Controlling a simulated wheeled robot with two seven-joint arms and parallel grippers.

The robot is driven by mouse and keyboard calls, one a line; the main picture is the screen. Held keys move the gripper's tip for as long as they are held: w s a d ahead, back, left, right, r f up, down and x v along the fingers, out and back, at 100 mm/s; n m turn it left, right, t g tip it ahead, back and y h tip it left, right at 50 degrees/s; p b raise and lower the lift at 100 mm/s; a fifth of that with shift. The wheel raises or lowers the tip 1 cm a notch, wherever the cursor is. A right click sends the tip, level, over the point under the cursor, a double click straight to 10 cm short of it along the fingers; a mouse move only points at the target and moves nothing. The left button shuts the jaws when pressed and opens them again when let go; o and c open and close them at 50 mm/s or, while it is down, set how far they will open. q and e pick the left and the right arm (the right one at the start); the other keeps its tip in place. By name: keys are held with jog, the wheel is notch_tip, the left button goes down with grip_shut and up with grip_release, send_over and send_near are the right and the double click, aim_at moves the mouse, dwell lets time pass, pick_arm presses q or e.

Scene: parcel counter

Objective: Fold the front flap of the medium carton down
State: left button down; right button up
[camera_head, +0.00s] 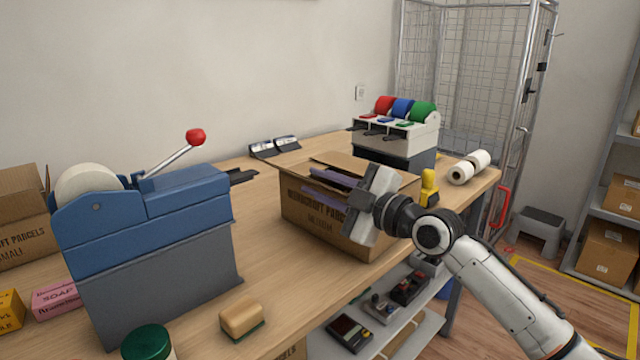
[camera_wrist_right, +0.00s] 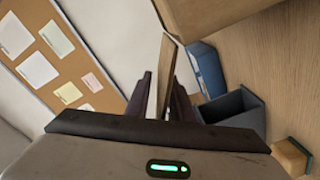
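The medium carton (camera_head: 315,217) stands on the counter in the middle of the head view, with its top flaps up or spread. Part of it shows at the top of the right wrist view (camera_wrist_right: 215,14). My right gripper (camera_head: 332,189) reaches in from the right over the carton's front side. Its two dark purple fingers are apart. In the right wrist view a raised cardboard flap (camera_wrist_right: 167,75) stands between the fingers (camera_wrist_right: 162,98), with a pale gap beside it. The gripper body hides part of the carton's right side. My left gripper is not in view.
A blue tape dispenser (camera_head: 150,225) with a red-knobbed lever stands at the left. A wooden-backed brush (camera_head: 242,318) lies near the front edge.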

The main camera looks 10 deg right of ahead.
jog(key=shift+c, duration=0.3)
grip_shut()
dwell(1.1)
